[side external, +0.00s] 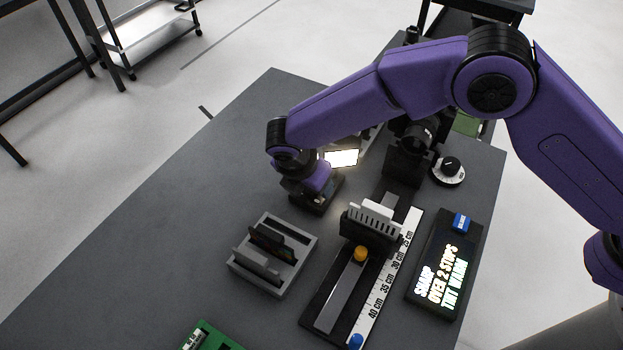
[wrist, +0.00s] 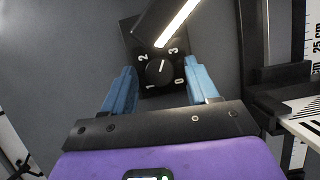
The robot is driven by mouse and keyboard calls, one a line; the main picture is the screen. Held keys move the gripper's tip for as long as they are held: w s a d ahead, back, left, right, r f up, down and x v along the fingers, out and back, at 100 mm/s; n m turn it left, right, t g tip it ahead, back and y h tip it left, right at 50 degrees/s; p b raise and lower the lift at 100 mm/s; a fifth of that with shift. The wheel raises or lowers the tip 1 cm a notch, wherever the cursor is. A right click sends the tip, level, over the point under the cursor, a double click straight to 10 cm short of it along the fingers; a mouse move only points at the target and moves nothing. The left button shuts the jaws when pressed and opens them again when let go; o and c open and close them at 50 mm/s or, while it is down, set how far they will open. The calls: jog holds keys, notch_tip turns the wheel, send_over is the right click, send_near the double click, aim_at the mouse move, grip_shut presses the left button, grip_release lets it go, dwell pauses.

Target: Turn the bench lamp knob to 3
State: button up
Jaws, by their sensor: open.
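The bench lamp knob (wrist: 158,73) is a round black knob on a dark base with white marks 0, 1, 2 and 3. Its white pointer line points up in the wrist view, seemingly between 2 and 3. The lamp's bright bar (wrist: 177,23) is just above it and shows as a lit panel (side external: 342,158) in the side view. My gripper (wrist: 161,86) is open, its blue fingers on either side of the knob with gaps and no visible contact. In the side view my gripper (side external: 312,197) hides the knob.
A grey slotted holder (side external: 272,270) stands in front of my gripper. To its right are a rail with an orange knob (side external: 361,254), a ruler (side external: 385,285) and a lit text display (side external: 441,277). A separate black knob on a white dial (side external: 449,178) sits behind. The table's left side is clear.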

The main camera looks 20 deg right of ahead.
jog(key=c, duration=1)
jog(key=shift+a+m+g+h, duration=0.1)
jog(key=shift+m+g+h, duration=0.35)
jog(key=shift+m, duration=1.15)
jog(key=shift+c, duration=0.2)
jog(key=o, duration=1)
jog(key=shift+o, duration=0.2)
jog(key=v, duration=1.7)
jog(key=shift+r, duration=0.3)
